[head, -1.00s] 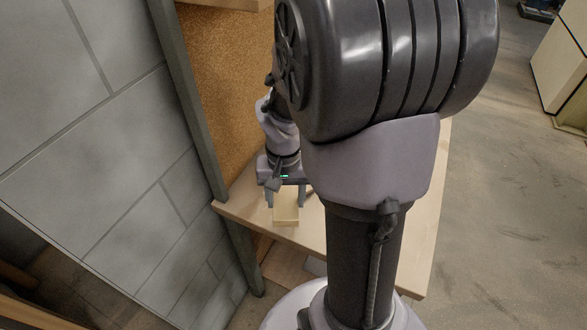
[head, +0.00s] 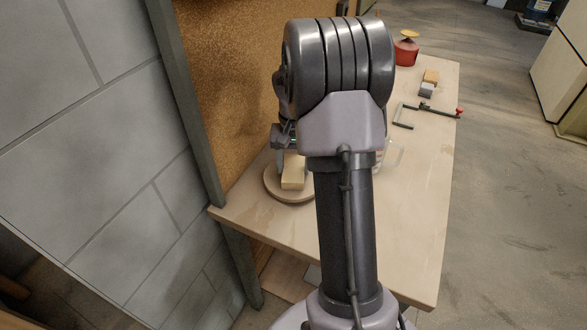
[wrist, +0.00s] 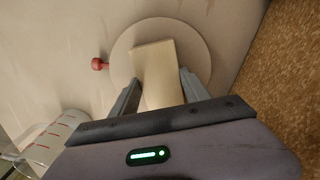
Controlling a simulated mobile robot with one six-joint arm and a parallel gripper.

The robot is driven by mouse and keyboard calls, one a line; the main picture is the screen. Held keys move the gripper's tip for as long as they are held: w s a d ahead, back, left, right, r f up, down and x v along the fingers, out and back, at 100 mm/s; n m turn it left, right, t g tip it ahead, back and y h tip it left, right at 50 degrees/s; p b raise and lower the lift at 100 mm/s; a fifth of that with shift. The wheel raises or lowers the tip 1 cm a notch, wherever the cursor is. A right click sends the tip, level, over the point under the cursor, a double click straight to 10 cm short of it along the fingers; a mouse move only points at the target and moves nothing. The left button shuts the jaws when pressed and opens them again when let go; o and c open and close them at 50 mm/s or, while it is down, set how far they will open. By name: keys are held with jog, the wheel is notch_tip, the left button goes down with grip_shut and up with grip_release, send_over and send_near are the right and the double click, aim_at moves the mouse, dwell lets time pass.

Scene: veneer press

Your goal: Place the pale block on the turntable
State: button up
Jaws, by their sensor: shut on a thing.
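The pale block (head: 293,172) is a wooden block over the turntable (head: 296,199), a round pale-brown disc on the table. My gripper (wrist: 158,80) is shut on the block (wrist: 155,62), with one finger on each side. In the wrist view the block lies over the middle of the turntable (wrist: 125,46). I cannot tell whether the block touches the disc or is held just above it. My arm hides the gripper's right side in the head view.
A clear vessel with red marks (wrist: 48,140) stands beside the turntable. A small red object (wrist: 98,64) is near the disc. A clamp (head: 428,109), small blocks (head: 430,77) and a red container (head: 405,52) are farther back. A corkboard wall (head: 220,80) borders the table's left.

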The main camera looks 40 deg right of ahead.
aim_at(293, 169)
jog(key=shift+r, duration=0.15)
jog(key=shift+f, duration=0.2)
jog(key=o, duration=1.5)
jog(key=shift+c, duration=0.2)
jog(key=shift+r, duration=0.1)
notch_tip(293, 169, up, 12)
jog(key=p, duration=0.5)
jog(key=shift+r, duration=0.15)
